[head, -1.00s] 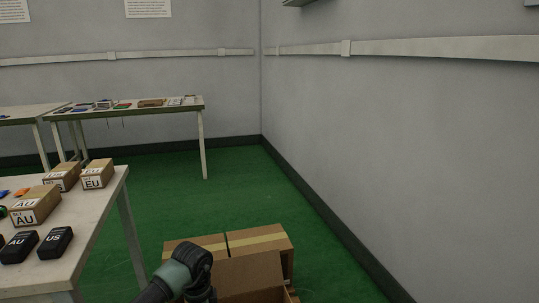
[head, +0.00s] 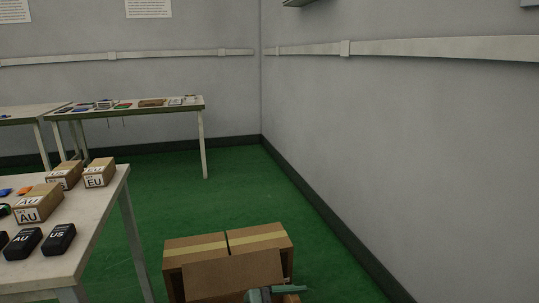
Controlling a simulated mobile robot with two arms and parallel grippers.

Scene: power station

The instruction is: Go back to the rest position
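Cardboard boxes (head: 196,242) stand on the floor at bottom centre, one with a raised flap (head: 235,274). A table (head: 92,235) at left bears cartons marked AU (head: 38,204) and EU (head: 98,173), and black adapters (head: 58,239). Green floor (head: 190,185) behind is clear.

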